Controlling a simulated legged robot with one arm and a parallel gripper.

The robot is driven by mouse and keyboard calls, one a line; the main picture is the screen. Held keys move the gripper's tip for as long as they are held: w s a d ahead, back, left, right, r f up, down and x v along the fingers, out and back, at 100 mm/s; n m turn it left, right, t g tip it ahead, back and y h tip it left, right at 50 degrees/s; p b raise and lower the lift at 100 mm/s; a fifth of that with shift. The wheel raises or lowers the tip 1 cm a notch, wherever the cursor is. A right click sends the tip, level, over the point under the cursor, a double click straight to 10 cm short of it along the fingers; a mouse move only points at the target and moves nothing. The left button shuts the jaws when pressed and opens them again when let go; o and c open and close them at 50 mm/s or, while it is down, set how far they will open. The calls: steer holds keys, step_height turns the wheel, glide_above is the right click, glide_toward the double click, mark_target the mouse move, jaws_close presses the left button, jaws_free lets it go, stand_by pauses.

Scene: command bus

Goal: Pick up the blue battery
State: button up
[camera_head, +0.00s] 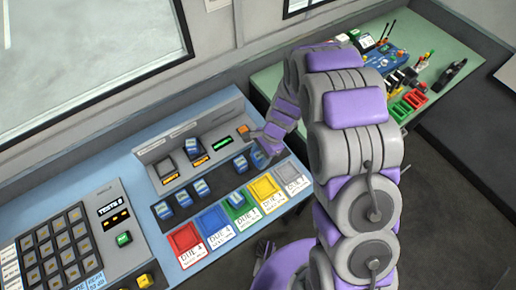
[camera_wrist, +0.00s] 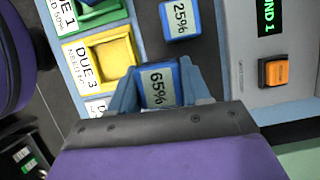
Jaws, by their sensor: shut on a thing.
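My gripper (camera_wrist: 157,80) is shut on a blue battery (camera_wrist: 160,87) labelled 65%, with one finger on each side of it. In the head view my gripper (camera_head: 266,141) reaches down to this battery (camera_head: 259,158) at the right end of the dark strip. I cannot tell whether the battery is clear of the strip. Another blue battery (camera_wrist: 180,18) labelled 25% stands apart from the held one; it also shows in the head view (camera_head: 240,163). More blue batteries (camera_head: 184,199) stand further left on the strip.
Coloured bins stand in front of the strip: red (camera_head: 185,239), blue (camera_head: 215,220), green (camera_head: 238,204), yellow (camera_head: 264,189) and grey (camera_head: 291,177). Behind it is a charger panel (camera_head: 166,171) with an orange button (camera_wrist: 274,72). A keypad (camera_head: 59,247) lies left. A green table (camera_head: 264,80) with clutter stands right.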

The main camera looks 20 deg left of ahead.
steer(key=s+d, duration=0.1)
steer(key=s, duration=0.2)
steer(key=s+d, duration=0.2)
steer(key=s, duration=0.2)
steer(key=s+d+r+p, duration=0.1)
steer(key=s, duration=0.3)
steer(key=shift+s+d+r, duration=0.1)
steer(key=shift+s+d, duration=0.05)
steer(key=shift+d, duration=0.1)
